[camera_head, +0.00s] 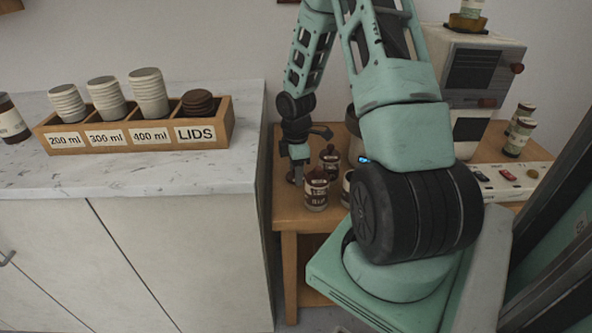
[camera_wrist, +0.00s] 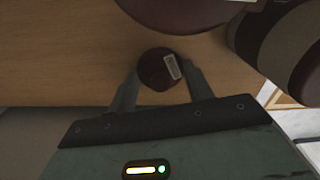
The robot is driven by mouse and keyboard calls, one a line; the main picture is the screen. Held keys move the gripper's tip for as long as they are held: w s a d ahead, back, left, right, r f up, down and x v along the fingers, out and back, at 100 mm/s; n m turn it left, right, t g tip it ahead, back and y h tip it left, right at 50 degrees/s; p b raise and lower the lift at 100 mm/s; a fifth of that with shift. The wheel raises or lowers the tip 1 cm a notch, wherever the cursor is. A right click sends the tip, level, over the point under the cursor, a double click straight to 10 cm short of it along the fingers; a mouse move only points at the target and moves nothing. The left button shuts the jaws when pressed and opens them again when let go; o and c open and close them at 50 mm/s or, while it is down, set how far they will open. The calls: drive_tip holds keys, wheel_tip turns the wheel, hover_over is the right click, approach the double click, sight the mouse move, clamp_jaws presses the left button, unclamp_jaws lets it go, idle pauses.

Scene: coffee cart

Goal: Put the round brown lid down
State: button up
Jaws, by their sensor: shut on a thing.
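The round brown lid (camera_wrist: 153,73) is between my gripper's two fingers in the wrist view, with a small pale rectangular mark on it. My gripper (camera_wrist: 157,90) is shut on it. In the head view my gripper (camera_head: 297,168) points down over the left part of the wooden table, just left of the brown-and-white jars. The lid is mostly hidden there. The wooden tabletop (camera_wrist: 60,50) lies beneath the lid; I cannot tell whether the lid touches it.
A labelled jar (camera_head: 317,190) stands close right of my gripper, with another jar (camera_head: 330,158) behind it. In the wrist view a jar (camera_wrist: 285,45) is at upper right. The white counter (camera_head: 150,170), with a cup-and-lid box (camera_head: 150,145), stands left. A coffee machine (camera_head: 480,70) stands right.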

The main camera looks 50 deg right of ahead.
drive_tip(key=shift+f, duration=0.1)
drive_tip(key=o, duration=1)
drive_tip(key=shift+c, duration=0.2)
wheel_tip(320, 180, up, 12)
drive_tip(key=p, duration=0.2)
